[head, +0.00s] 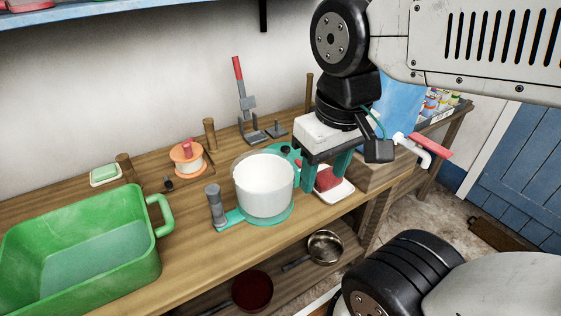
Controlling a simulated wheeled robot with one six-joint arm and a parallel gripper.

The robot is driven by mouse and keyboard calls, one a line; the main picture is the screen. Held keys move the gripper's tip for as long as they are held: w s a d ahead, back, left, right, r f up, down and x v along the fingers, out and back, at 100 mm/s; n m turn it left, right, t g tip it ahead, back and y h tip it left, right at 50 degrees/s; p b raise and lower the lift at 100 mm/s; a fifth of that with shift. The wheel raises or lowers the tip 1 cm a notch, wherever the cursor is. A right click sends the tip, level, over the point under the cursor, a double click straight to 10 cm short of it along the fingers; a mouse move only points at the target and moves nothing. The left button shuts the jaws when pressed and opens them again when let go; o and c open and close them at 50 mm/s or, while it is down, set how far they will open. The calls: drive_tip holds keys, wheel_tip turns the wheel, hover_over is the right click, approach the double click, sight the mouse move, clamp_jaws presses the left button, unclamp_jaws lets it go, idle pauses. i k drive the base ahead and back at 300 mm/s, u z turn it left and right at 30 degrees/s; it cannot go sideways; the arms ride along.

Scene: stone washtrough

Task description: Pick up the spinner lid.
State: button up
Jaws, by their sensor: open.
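A teal disc with a dark knob (293,154), which looks like the spinner lid, sits just behind the white bowl (263,188). The bowl hides much of it. The white bowl stands on a teal base (267,219) with a grey upright handle (215,204) at its left. My gripper (325,177) points down with its teal fingers apart and nothing visibly held. It is just right of the disc and bowl, over or near a white dish (343,194) with a red block (327,179). The exact height of the fingertips is hard to tell.
A large green tub (85,240) fills the bench's left. A soap dish (105,174), an orange-rimmed pot (188,158), wooden posts and a red-handled lever tool (244,100) stand behind. A tap with a red handle (430,146) is right. Pans (325,246) lie on the lower shelf.

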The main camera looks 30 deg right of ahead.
sight(286, 147)
drive_tip(key=k, duration=1.3)
drive_tip(key=z, duration=0.8)
drive_tip(key=i, duration=1.65)
drive_tip(key=u, duration=0.8)
